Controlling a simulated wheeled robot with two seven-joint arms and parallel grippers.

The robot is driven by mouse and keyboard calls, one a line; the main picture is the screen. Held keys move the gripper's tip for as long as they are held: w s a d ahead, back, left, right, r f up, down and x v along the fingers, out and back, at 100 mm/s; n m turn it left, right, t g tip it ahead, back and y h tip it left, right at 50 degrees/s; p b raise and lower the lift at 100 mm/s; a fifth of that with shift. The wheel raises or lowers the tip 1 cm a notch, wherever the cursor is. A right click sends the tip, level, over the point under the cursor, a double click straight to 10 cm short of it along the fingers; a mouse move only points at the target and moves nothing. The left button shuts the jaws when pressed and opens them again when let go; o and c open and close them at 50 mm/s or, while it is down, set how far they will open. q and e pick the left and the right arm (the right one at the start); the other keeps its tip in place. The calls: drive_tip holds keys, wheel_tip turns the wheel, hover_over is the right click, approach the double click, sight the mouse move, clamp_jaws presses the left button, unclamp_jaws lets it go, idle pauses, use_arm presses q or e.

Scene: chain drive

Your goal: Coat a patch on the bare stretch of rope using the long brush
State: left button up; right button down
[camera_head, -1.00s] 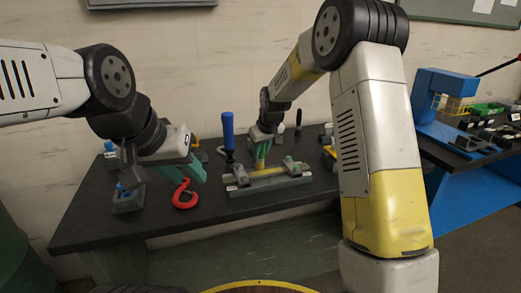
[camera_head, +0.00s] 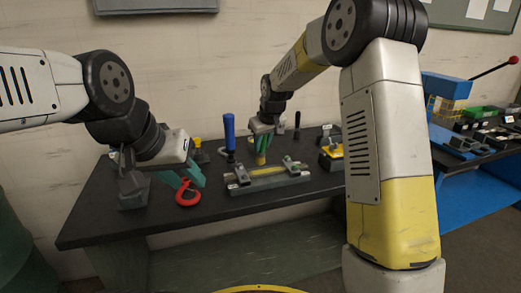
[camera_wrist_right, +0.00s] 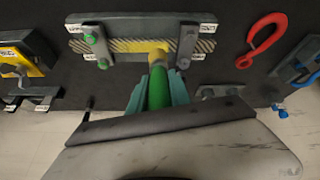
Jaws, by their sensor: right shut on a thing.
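My right gripper (camera_head: 263,129) is shut on a green-handled brush (camera_wrist_right: 158,88) with a yellow head. The head points down above the rope fixture (camera_head: 270,185), and in the head view it seems slightly clear of the rope. The rope (camera_wrist_right: 128,45) lies across the fixture between two grey clamps, with a yellow stretch between striped grey ends. In the right wrist view the brush head overlaps the right part of this stretch. I cannot tell whether it carries a coat. My left gripper (camera_head: 186,179) is open and empty, above and beside the red hook (camera_head: 187,194).
An upright blue-handled tool (camera_head: 229,132) stands behind the fixture. A yellow-and-grey block (camera_head: 331,155) stands to its right. A grey fixture (camera_head: 133,190) stands at the table's left end. The dark table (camera_head: 115,225) is clear in front.

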drive_tip(key=shift+r, duration=1.65)
